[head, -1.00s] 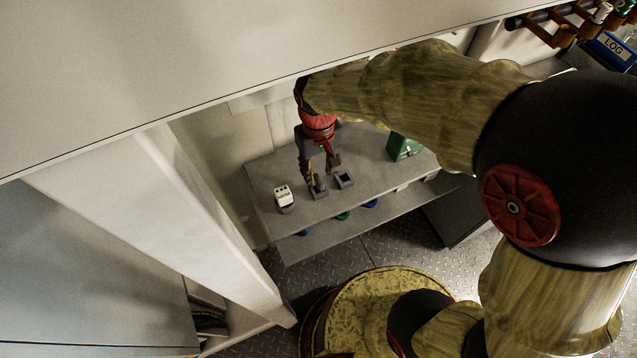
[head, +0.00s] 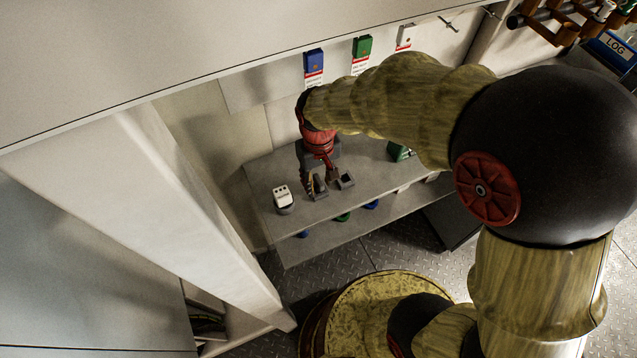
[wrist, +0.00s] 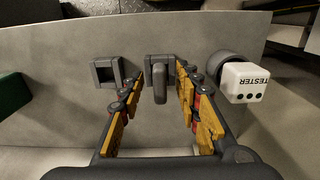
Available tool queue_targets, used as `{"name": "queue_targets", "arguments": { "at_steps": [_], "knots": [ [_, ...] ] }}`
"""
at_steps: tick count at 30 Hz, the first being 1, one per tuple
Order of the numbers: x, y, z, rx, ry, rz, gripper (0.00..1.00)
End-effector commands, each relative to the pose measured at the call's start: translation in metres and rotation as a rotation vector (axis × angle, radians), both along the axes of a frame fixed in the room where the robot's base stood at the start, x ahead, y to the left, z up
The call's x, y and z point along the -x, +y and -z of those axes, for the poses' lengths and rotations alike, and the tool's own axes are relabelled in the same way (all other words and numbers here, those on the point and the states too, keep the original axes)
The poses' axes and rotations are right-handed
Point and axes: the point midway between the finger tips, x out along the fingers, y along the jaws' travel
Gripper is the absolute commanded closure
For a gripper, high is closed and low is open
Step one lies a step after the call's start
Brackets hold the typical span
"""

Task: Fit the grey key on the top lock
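The grey key (wrist: 160,86) stands in a square grey holder (wrist: 161,62) in the wrist view. My gripper (wrist: 156,88) is open, with one finger on each side of the key; I cannot tell whether either finger touches it. In the head view my gripper (head: 320,182) is low over the shelf at this holder (head: 319,192), and the key is hard to make out. No lock can be clearly identified as the top lock.
A square holder (wrist: 107,72) beside the key looks empty. A white tester (wrist: 243,82) stands in a round cup. A green box (head: 398,151) is on the shelf (head: 262,172). Blue (head: 313,62), green (head: 361,47) and white (head: 405,36) labelled blocks hang on the back panel.

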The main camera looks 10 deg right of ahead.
Motion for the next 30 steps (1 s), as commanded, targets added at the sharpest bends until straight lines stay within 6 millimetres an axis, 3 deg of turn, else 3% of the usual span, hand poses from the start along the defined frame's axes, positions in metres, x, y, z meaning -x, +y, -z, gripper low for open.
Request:
{"name": "queue_targets", "arguments": {
  "at_steps": [3, 21, 30],
  "knots": [
    [0.0001, 0.0000, -0.0002, 0.000, 0.000, 0.000, 0.67],
    [0.0002, -0.0001, -0.0001, 0.000, 0.001, 0.000, 1.00],
    [0.0001, 0.0000, -0.0002, 0.000, 0.000, 0.000, 1.00]
  ]
}}
